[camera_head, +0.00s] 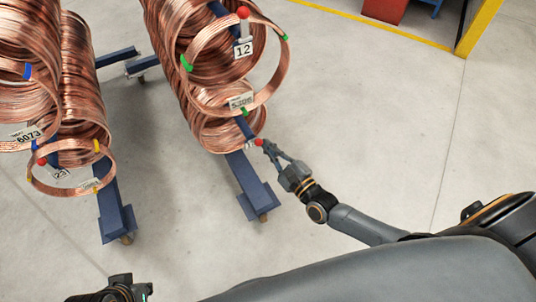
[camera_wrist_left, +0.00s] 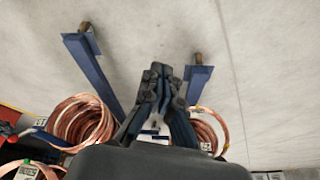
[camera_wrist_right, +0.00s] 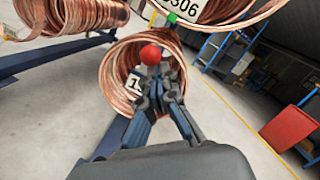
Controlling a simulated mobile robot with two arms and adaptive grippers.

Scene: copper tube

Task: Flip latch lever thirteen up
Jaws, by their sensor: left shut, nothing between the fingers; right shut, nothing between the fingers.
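Latch lever thirteen has a red ball knob (camera_head: 259,142) at the end of the lower blue arm, below the coil tagged 5306. Its white plate with part of the number (camera_wrist_right: 136,86) shows in the right wrist view, partly hidden by my fingers. The red knob (camera_wrist_right: 150,54) appears just beyond the fingertips there. My right gripper (camera_head: 268,147) is shut and empty, with its tips right beside the knob. I cannot tell if they touch. My left gripper (camera_head: 122,282) is shut and empty at the bottom left, far from the lever; its fingers (camera_wrist_left: 160,75) point over floor.
Copper coils (camera_head: 200,60) hang on blue racks. Lever 12 (camera_head: 243,14) stands upright above, and lever 23 (camera_head: 42,162) is at the left. Blue rack feet (camera_head: 255,185) stand on the floor. The grey floor (camera_head: 380,110) at the right is clear.

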